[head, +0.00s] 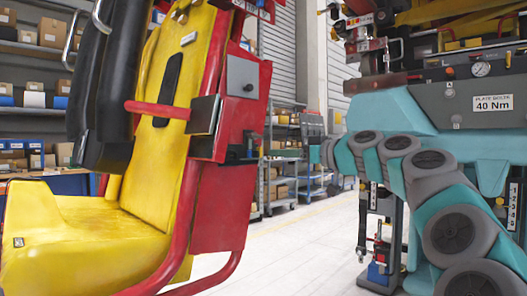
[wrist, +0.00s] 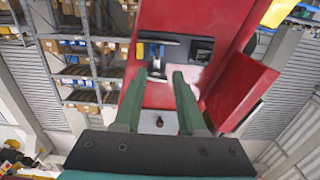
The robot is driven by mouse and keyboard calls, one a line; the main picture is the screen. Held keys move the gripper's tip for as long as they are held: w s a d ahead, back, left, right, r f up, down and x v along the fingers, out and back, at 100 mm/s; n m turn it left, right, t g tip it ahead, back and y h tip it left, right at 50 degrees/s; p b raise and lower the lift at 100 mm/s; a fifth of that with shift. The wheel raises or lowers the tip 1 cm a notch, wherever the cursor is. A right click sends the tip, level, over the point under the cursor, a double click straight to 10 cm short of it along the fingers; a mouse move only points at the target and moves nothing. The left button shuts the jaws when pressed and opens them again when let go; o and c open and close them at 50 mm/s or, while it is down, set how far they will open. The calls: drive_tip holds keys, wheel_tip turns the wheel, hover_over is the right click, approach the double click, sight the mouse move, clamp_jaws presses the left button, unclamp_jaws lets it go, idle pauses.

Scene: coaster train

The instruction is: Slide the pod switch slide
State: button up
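The red pod panel (head: 225,205) stands on the side of a yellow seat in the head view. It carries a small dark switch unit (head: 250,147), which I take to be the pod switch; its slide is too small to make out there. In the wrist view the switch unit (wrist: 178,50) is a dark recess with a pale bar and a yellow piece at its left. My gripper (wrist: 160,75) is open and empty, its two green fingers apart and pointing at the panel. The fingertips overlap the switch's near edge in view; I cannot tell whether they touch.
A grey plate with a dark knob (wrist: 158,122) lies between the fingers in view; it also shows in the head view (head: 243,78). A red box (wrist: 243,95) juts out at right. Teal machinery (head: 420,105) stands at right; the floor (head: 310,245) between is clear.

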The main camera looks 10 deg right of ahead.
sight(254, 154)
drive_tip(key=p+x, duration=0.1)
drive_tip(key=x, duration=0.6)
drive_tip(key=shift+w+r+p, duration=0.15)
drive_tip(key=shift+w+p, duration=0.2)
drive_tip(key=shift+w, duration=0.05)
clamp_jaws()
idle(1.2)
